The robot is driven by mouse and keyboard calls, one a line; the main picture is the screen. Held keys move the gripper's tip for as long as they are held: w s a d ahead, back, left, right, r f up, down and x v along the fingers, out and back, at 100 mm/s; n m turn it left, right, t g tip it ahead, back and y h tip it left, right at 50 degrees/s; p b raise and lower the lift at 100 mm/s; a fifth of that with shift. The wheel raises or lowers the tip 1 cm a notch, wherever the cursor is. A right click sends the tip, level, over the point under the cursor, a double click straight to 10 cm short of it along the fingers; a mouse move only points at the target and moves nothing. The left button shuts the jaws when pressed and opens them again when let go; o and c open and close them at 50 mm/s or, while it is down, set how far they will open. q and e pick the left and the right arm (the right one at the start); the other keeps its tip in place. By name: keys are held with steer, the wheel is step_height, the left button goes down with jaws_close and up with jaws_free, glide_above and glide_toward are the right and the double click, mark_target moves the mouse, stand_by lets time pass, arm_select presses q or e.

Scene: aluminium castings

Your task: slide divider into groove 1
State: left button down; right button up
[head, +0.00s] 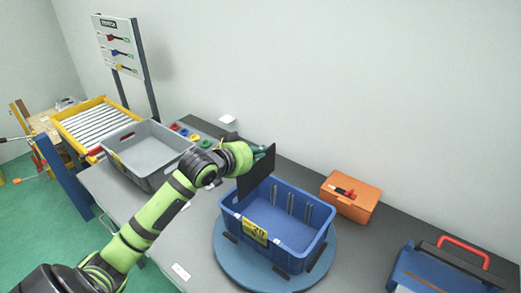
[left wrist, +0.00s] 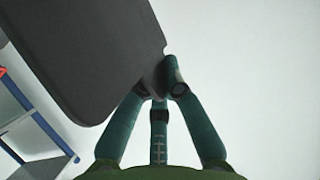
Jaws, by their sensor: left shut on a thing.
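My left gripper (head: 262,152) is shut on a dark, flat divider (head: 257,176) and holds it upright above the left back part of the blue crate (head: 284,262). In the left wrist view the fingers (left wrist: 163,82) pinch the edge of the divider (left wrist: 90,50). The blue crate stands on a round blue turntable (head: 228,262) and has a yellow label on its front. Upright groove rails (head: 290,203) show on its back inner wall. The crate's inside looks empty. Which rail is groove 1 I cannot tell. My right gripper is not in view.
A grey bin (head: 135,165) stands left of the crate, with small coloured parts behind it. An orange box (head: 349,198) stands at the back right. A blue toolbox with a red handle (head: 463,250) is at the right. A yellow roller conveyor (head: 90,125) is far left.

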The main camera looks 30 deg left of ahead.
mark_target(257, 168)
arm_select(q)
step_height(257, 168, down, 6)
steer(key=b, duration=0.3)
steer(key=shift+w+r, duration=0.1)
stand_by(0.4)
stand_by(0.6)
steer(key=shift+p, duration=0.3)
steer(key=shift+r+p, duration=0.1)
steer(key=shift+p, duration=0.4)
stand_by(0.9)
